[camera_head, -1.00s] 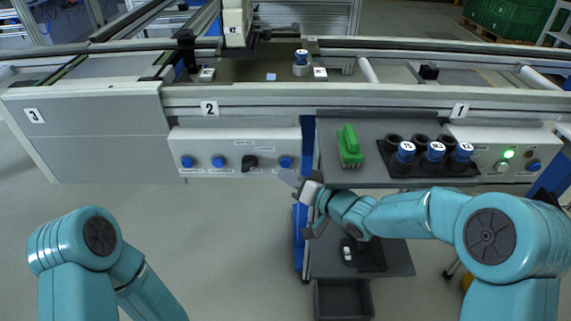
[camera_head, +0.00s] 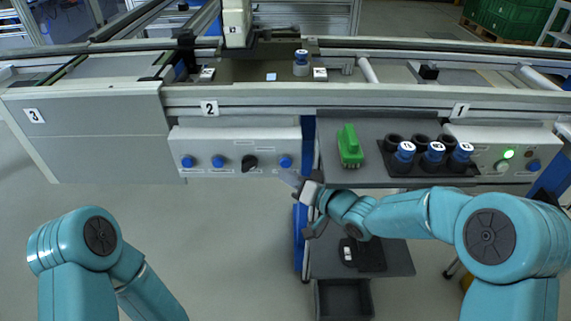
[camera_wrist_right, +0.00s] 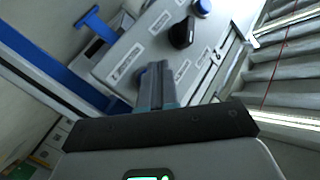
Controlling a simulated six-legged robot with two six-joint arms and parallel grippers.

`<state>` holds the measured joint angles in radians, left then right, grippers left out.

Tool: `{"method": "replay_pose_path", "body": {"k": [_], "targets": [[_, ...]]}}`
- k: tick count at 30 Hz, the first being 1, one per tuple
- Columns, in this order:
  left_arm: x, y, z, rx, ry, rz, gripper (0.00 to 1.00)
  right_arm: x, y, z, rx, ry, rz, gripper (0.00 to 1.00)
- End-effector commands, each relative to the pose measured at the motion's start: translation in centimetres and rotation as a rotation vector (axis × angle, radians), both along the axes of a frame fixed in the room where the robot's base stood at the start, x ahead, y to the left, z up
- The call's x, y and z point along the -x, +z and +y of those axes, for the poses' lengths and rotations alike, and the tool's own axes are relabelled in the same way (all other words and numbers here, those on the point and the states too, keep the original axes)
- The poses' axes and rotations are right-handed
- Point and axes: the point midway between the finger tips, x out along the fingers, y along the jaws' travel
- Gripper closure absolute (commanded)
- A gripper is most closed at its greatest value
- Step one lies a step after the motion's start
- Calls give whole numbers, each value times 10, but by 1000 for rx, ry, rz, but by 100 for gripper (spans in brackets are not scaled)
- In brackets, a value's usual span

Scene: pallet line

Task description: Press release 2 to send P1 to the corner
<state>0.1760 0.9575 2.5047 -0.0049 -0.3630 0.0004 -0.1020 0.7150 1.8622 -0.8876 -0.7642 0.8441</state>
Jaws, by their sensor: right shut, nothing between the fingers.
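The control panel under sign 2 (camera_head: 209,108) carries blue buttons and a black knob (camera_head: 250,162). Its rightmost blue button (camera_head: 285,162) is just above my right gripper's fingertips (camera_head: 287,177). My right gripper is shut and empty. In the right wrist view its fingers (camera_wrist_right: 157,85) point at the panel face (camera_wrist_right: 128,60) and hide part of it; the knob (camera_wrist_right: 182,33) and a blue button (camera_wrist_right: 203,7) show beyond. I cannot tell whether the fingers touch the panel. A blue-capped cup (camera_head: 300,63) stands on the line; P1 cannot be read. My left gripper is out of view.
A shelf right of the panel holds a green brush (camera_head: 349,146) and a black holder with several blue-capped cups (camera_head: 405,152). The panel under sign 1 (camera_head: 460,110) has a lit green light (camera_head: 508,154). Below are a grey bin (camera_head: 343,299) and a blue post (camera_head: 299,240).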

Motion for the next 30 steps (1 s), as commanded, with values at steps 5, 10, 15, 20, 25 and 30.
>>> {"method": "replay_pose_path", "body": {"k": [5,10,15,20,25,30], "targets": [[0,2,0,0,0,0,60,-3,1,0,-1,0,1,100],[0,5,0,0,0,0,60,-9,1,0,0,0,0,100],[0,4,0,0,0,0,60,-9,0,0,0,0,0,100],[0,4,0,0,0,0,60,-9,0,0,0,0,0,100],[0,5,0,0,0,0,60,-10,0,0,0,0,0,100],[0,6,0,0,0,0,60,-12,0,0,1,1,1,100]]}}
